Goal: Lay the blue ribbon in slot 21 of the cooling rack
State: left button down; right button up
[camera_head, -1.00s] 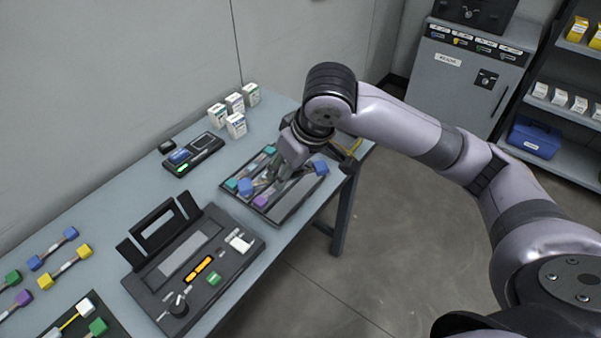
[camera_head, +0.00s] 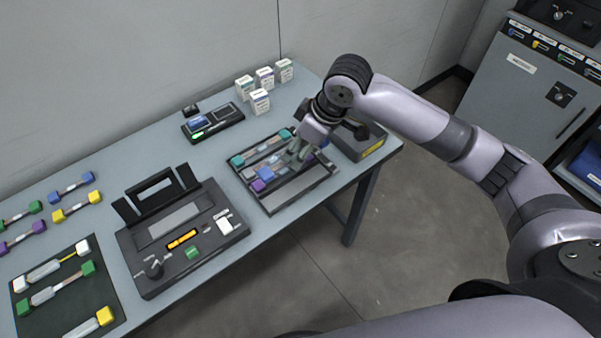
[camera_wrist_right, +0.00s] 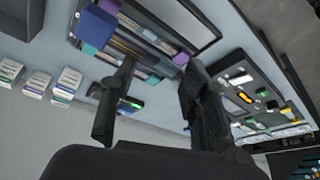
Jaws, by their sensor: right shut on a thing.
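The cooling rack (camera_head: 322,181) is a dark tray with slots near the table's right end. A teal-ended ribbon (camera_head: 238,161) lies along its back side and a purple-ended one (camera_head: 258,186) lies nearer its front. My right gripper (camera_head: 291,163) is over the rack, shut on the blue ribbon. One blue end (camera_head: 264,173) shows between the teal and purple ends; the other is hidden by the gripper. A blue end block (camera_wrist_right: 97,27) also shows in the right wrist view, close to a purple one. I cannot read slot numbers or tell whether the ribbon touches the rack. My left gripper is out of view.
The black splicer (camera_head: 180,230) stands left of the rack, with a small dark device (camera_head: 212,122) behind it. White boxes (camera_head: 260,101) stand at the back. A dark box (camera_head: 357,140) sits right of the rack. Several ribbons lie at left.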

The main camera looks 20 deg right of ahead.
notch_tip(320, 180, down, 10)
jog(key=shift+r, duration=0.1)
jog(key=shift+f, duration=0.35)
jog(key=shift+f, duration=0.3)
jog(key=o, duration=1.2)
jog(key=shift+c, duration=0.2)
jog(key=shift+r, duration=0.1)
jog(key=shift+d+r, duration=0.1)
jog(key=shift+r, duration=0.15)
jog(key=v, duration=1.2)
jog(key=shift+r, duration=0.3)
